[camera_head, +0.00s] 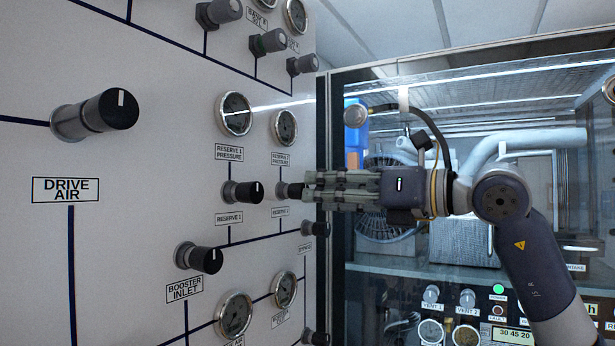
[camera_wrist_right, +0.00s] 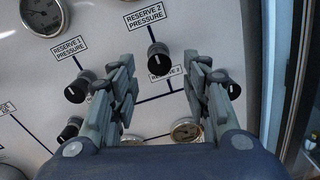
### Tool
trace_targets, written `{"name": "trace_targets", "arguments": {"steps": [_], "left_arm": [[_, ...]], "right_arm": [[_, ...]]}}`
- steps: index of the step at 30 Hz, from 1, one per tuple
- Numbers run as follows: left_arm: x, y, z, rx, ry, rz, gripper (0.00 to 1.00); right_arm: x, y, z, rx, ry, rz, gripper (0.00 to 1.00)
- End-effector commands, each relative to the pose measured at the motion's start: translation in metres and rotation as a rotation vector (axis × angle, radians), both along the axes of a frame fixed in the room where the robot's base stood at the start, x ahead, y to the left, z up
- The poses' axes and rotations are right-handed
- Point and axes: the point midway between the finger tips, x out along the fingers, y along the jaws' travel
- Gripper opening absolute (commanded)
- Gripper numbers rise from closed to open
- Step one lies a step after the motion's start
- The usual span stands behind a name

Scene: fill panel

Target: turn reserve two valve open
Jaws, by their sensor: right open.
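The reserve two valve (camera_head: 283,190) is a black knob on a metal stem on the white panel, above the RESERVE 2 label (camera_head: 280,212). My right gripper (camera_head: 308,191) reaches in from the right, with its fingertips at the knob's outer end in the head view. In the right wrist view the reserve two knob (camera_wrist_right: 158,56) shows beyond the gap between the open fingers of the right gripper (camera_wrist_right: 160,78). The fingers appear apart from the knob, one to each side. The gripper hides part of the knob in the head view. My left gripper is not in view.
The reserve one knob (camera_head: 243,192) is close to the left. The bypass knob (camera_head: 315,229) sits just below my right gripper. Gauges (camera_head: 284,127) are above. A glass-fronted cabinet (camera_head: 470,250) stands behind my right arm, beyond the panel's right edge.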

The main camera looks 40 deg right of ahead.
Motion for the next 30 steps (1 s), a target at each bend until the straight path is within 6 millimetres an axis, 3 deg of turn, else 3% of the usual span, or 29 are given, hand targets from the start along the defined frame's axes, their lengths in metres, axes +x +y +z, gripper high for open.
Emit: {"name": "trace_targets", "arguments": {"steps": [3, 12, 20, 26, 30], "left_arm": [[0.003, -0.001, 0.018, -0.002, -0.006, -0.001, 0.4], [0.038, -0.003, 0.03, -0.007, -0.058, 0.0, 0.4], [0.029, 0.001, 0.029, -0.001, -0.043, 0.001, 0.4], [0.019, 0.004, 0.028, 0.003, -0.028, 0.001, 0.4], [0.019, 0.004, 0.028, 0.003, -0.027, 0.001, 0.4]], "right_arm": [[0.019, 0.005, 0.004, 0.001, 0.002, 0.002, 0.44], [0.039, 0.01, 0.0, 0.0, 0.0, 0.001, 0.44], [0.039, 0.01, -0.001, 0.0, 0.0, 0.001, 0.44], [0.039, 0.01, 0.0, 0.0, -0.001, 0.001, 0.0], [0.039, 0.01, 0.0, -0.001, -0.001, 0.001, 0.0]]}}
